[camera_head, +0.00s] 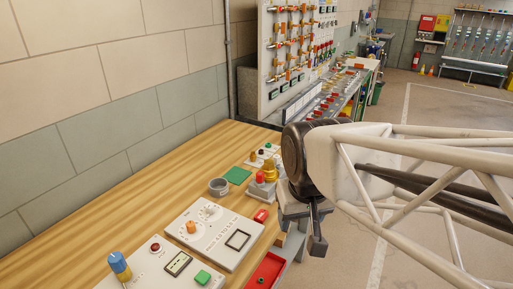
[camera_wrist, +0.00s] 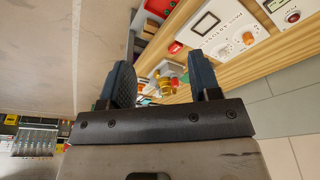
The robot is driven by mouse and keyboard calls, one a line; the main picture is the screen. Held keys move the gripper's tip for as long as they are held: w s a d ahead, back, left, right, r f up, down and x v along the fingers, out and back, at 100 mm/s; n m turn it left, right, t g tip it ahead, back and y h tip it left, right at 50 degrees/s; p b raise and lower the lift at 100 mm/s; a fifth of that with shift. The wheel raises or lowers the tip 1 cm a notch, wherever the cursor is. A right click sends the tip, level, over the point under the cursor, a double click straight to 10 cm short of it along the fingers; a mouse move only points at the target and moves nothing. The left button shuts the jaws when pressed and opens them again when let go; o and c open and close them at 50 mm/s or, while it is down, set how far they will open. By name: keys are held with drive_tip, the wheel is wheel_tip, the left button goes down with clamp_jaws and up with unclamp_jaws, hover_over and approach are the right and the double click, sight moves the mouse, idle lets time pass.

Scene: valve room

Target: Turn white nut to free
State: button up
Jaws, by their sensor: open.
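A white panel (camera_head: 213,235) on the wooden bench carries a small white knob-like piece (camera_head: 210,210) on a dial, beside an orange knob (camera_head: 191,227). The white piece may be the white nut, but it is too small to be sure. In the wrist view the same panel (camera_wrist: 215,22) is at the upper right, with the orange knob (camera_wrist: 248,39) and a pale round piece (camera_wrist: 223,52). My gripper (camera_wrist: 163,78) is open and empty, its two dark fingers apart. In the head view it hangs past the bench's front edge, right of the panel and apart from it.
A red knob (camera_head: 260,178) and yellow fitting (camera_head: 270,170) stand near the gripper. A grey ring (camera_head: 219,187) and green plate (camera_head: 237,176) lie behind. A blue-and-yellow handle (camera_head: 120,267) rises at front left. A red tray (camera_head: 266,271) is at the front edge.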

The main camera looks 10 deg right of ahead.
drive_tip(key=w+d+r+m, duration=0.2)
drive_tip(key=w, duration=1)
drive_tip(key=m+g, duration=0.3)
drive_tip(key=m, duration=0.2)
hover_over(277, 156)
wheel_tip(277, 156, down, 10)
drive_tip(key=shift+f, duration=0.25)
drive_tip(key=shift+a+f, duration=0.1)
drive_tip(key=shift+f, duration=3.8)
drive_tip(key=shift+c, duration=0.5)
drive_tip(key=c, duration=0.8)
